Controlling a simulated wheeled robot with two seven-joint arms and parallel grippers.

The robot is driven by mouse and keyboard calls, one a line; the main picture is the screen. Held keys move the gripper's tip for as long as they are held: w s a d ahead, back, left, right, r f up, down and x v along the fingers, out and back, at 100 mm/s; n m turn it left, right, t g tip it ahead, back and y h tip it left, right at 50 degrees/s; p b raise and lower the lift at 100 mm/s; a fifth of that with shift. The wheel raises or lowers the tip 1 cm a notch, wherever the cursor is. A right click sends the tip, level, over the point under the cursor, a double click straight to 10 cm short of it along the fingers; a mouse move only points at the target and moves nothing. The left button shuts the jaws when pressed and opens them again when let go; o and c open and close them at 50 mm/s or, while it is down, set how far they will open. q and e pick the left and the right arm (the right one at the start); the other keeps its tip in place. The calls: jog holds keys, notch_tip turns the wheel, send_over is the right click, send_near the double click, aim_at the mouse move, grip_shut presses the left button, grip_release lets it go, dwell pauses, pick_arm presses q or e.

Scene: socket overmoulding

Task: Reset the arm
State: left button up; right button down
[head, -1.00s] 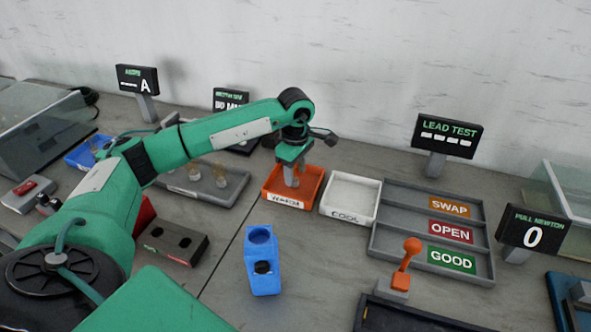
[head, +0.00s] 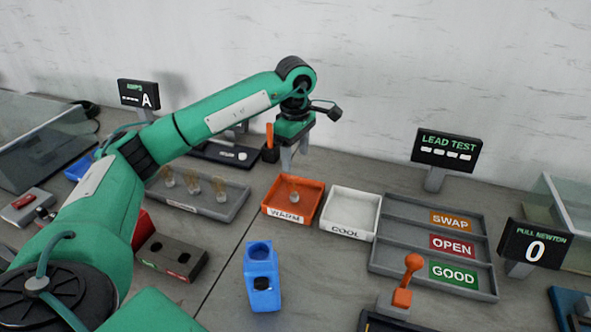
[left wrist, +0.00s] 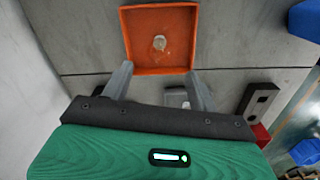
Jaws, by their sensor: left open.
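My left arm reaches in from the left in the head view. Its gripper (head: 294,158) hangs above and behind the orange WARM tray (head: 270,211), pointing down. In the left wrist view the gripper's two fingers (left wrist: 160,82) are spread apart with nothing between them. A small clear piece with a pale round base (head: 293,196) sits in the WARM tray; it also shows near the tray's middle in the left wrist view (left wrist: 159,43). The fingers are apart from the tray and the piece. My right gripper is in neither view.
A white COOL tray (head: 350,208) stands right of the WARM tray, then a grey rack (head: 395,236) labelled SWAP, OPEN and GOOD. A grey tray (head: 226,208) with several small pieces is left. A blue fixture (head: 262,277) and an orange lever (head: 408,280) stand in front.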

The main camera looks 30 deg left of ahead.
pick_arm(q)
jog(key=shift+r, duration=0.85)
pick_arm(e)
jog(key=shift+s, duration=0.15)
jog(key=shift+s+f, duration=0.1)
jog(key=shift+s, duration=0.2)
